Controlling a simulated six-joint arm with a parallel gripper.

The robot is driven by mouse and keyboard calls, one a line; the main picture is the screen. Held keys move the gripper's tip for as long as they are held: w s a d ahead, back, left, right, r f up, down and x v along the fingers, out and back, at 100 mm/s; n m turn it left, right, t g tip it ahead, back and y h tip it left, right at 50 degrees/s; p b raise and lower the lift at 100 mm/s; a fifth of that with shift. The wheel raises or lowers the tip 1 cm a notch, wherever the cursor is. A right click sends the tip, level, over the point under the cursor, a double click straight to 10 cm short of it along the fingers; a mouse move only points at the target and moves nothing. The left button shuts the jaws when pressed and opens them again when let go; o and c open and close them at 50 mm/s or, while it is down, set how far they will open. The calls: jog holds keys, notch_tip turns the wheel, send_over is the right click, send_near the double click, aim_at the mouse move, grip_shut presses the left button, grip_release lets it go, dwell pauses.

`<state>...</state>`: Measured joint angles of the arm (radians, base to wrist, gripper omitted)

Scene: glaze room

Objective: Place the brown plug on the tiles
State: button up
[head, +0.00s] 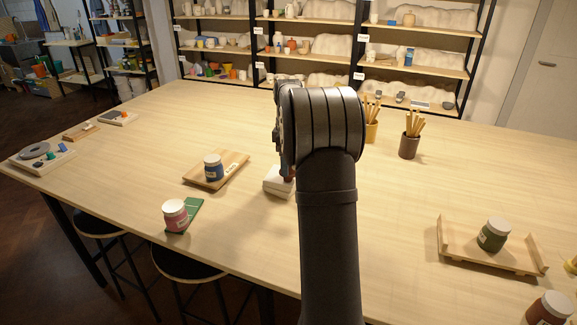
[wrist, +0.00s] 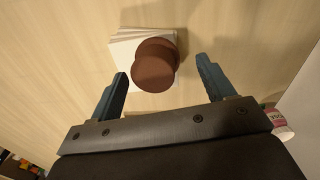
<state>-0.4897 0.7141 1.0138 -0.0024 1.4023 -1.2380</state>
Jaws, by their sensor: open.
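The brown plug (wrist: 155,66) shows in the wrist view as a round brown knob with a wider and a narrower part. It is over the stack of white tiles (wrist: 127,47), near one edge, and appears to rest on it, though the contact is hidden. My gripper (wrist: 162,70) is open, with one blue finger on each side of the plug and a gap on both sides. In the head view the white tiles (head: 274,184) lie on the table left of my arm. A small brown part of the plug (head: 289,174) shows above them; my arm hides the rest.
On the table, a blue jar (head: 213,168) stands on a wooden board and a pink jar (head: 175,215) on a green piece, both left of the tiles. A green jar (head: 493,235) sits in a wooden tray at right. Brush pots (head: 409,146) stand behind.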

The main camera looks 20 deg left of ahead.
notch_tip(320, 180, up, 10)
dwell(0.3)
jog(key=shift+s+f, duration=0.1)
jog(key=shift+f, duration=0.05)
notch_tip(320, 180, down, 12)
jog(key=shift+r, duration=1.9)
